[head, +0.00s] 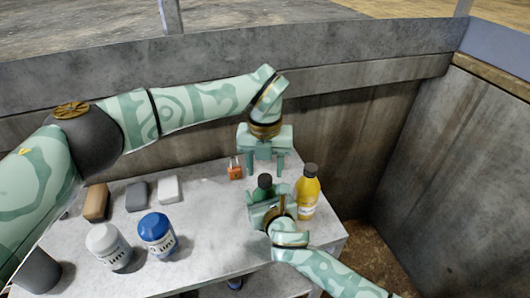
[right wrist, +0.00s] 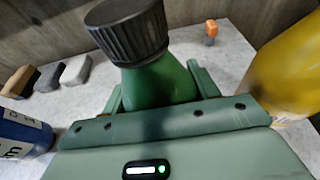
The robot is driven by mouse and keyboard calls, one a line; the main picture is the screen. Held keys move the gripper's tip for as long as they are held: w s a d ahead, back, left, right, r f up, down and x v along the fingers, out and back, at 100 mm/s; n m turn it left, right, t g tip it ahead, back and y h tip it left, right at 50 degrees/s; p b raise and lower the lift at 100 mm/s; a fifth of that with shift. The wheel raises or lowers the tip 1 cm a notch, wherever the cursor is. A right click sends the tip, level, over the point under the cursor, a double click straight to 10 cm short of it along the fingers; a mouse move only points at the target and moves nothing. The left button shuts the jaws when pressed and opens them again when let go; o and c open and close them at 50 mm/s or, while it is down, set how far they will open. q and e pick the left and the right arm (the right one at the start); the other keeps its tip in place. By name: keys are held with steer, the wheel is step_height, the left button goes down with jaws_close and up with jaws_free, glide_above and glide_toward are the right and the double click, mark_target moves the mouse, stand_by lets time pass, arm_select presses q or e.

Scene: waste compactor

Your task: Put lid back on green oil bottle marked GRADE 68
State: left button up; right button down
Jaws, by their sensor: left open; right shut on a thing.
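The green oil bottle (head: 262,195) stands near the right end of the table, partly hidden by my right gripper. In the right wrist view the green bottle (right wrist: 165,85) has a black ribbed lid (right wrist: 126,32) sitting on its top; I cannot tell whether it is screwed tight. No GRADE 68 marking is readable. My right gripper (head: 268,203) is shut on the bottle's body, a finger on each side. My left gripper (head: 265,168) is open and empty, pointing down just behind and above the bottle, apart from the lid.
A yellow bottle (head: 307,195) with a dark lid stands close to the right. An orange padlock-like item (head: 235,170) lies behind left. A white jar (head: 108,247), a blue jar (head: 157,235) and several small blocks (head: 138,196) occupy the table's left. A concrete wall rises behind.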

arm_select(q)
steer(key=shift+f, duration=1.35)
steer(key=c, duration=1)
steer(key=o, duration=1.2)
steer(key=shift+c, duration=0.2)
step_height(320, 180, up, 12)
